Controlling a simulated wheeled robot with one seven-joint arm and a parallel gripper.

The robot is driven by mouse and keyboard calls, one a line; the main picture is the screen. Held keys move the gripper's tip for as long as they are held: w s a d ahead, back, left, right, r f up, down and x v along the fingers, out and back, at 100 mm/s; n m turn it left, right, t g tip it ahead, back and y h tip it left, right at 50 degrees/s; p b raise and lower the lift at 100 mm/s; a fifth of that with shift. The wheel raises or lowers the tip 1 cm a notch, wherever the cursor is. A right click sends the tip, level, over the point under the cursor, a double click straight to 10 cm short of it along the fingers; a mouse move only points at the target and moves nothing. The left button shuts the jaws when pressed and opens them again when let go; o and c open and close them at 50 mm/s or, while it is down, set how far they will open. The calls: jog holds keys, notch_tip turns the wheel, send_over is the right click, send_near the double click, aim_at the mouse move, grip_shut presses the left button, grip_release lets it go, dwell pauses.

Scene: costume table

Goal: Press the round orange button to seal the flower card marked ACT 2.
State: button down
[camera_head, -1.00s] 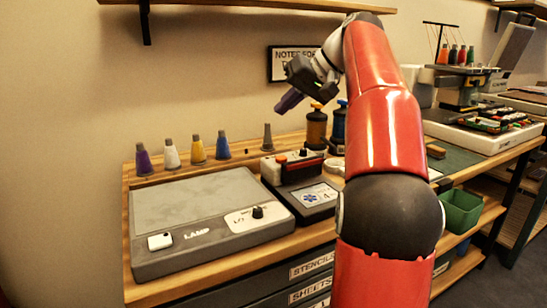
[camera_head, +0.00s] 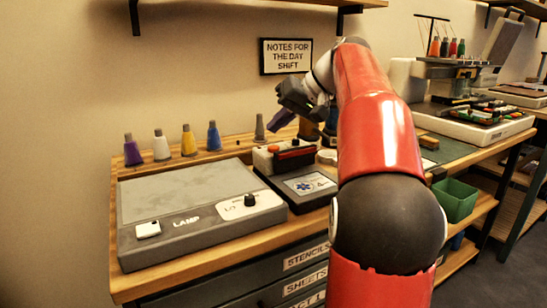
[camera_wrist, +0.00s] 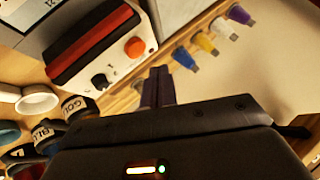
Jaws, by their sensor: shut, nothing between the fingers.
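The round orange button (camera_head: 273,149) sits on the white end panel of a small device with a red and black bar (camera_head: 295,154). In the wrist view, the button (camera_wrist: 135,47) is beside a black knob (camera_wrist: 99,80). A card with a blue flower-like mark (camera_head: 303,187) lies on the dark base in front of the bar; its lettering is too small to read. My gripper (camera_head: 277,124) is shut and empty, above and slightly behind the button, apart from it. Its purple-grey fingers (camera_wrist: 157,87) show just below the button in the wrist view.
A grey lamp panel (camera_head: 165,195) lies left of the device. Several coloured cones stand along the back ledge, including a blue one (camera_head: 213,137). Dark bottles stand right of my gripper, partly hidden. A green bin (camera_head: 455,199) hangs at the right.

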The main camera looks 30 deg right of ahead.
jog(key=shift+f+b, duration=0.45)
jog(key=shift+f, duration=0.45)
jog(key=shift+f, duration=0.1)
dwell(1.3)
jog(key=shift+f, duration=0.3)
jog(key=shift+f+b, duration=0.4)
jog(key=shift+b, duration=0.1)
dwell(0.5)
dwell(0.3)
jog(key=shift+r+p, duration=0.8)
jog(key=shift+p, duration=0.1)
